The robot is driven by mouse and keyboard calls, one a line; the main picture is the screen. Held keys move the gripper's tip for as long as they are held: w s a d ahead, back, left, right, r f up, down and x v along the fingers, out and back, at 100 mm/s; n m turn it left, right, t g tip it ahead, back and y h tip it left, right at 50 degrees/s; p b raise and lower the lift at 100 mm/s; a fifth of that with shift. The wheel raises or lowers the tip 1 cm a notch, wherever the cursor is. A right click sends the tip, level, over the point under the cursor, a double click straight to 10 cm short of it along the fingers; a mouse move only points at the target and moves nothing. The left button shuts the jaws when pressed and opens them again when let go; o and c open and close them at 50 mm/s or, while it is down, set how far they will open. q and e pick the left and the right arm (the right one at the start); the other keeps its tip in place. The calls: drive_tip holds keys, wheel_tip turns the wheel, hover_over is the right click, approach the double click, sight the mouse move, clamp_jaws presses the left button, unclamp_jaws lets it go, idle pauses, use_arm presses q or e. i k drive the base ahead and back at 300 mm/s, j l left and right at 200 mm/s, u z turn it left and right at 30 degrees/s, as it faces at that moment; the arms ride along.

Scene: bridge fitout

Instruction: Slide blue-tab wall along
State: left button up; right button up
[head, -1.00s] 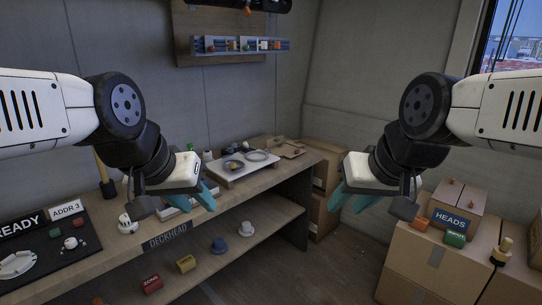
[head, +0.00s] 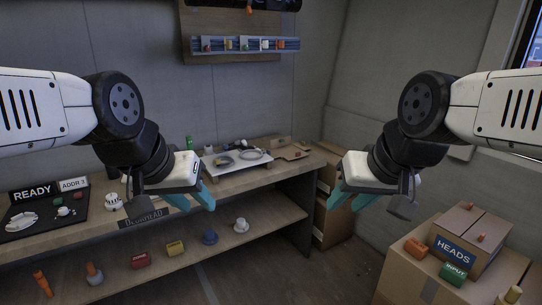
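A grey wall rail (head: 245,44) holds a row of small coloured pieces, high on a backboard at the top of the head view. A blue tab cannot be singled out among them at this size. My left gripper (head: 202,197) hangs in front of the workbench, teal fingers pointing down, open and empty. My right gripper (head: 345,197) hangs in front of the bench's right end, open and empty. Both are well below the rail and touch nothing that I can see.
A workbench (head: 250,184) runs along the wall, with a light tray (head: 228,173) and a black READY board (head: 20,228). Its lower shelf (head: 190,262) holds several small parts. Cardboard boxes (head: 400,262), one marked HEADS, stand front right. The floor between is clear.

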sight(269, 152)
drive_tip(key=i+l, duration=0.3)
drive_tip(key=i, duration=1.05)
drive_tip(key=i+l+z, duration=0.1)
drive_tip(key=i, duration=1.15)
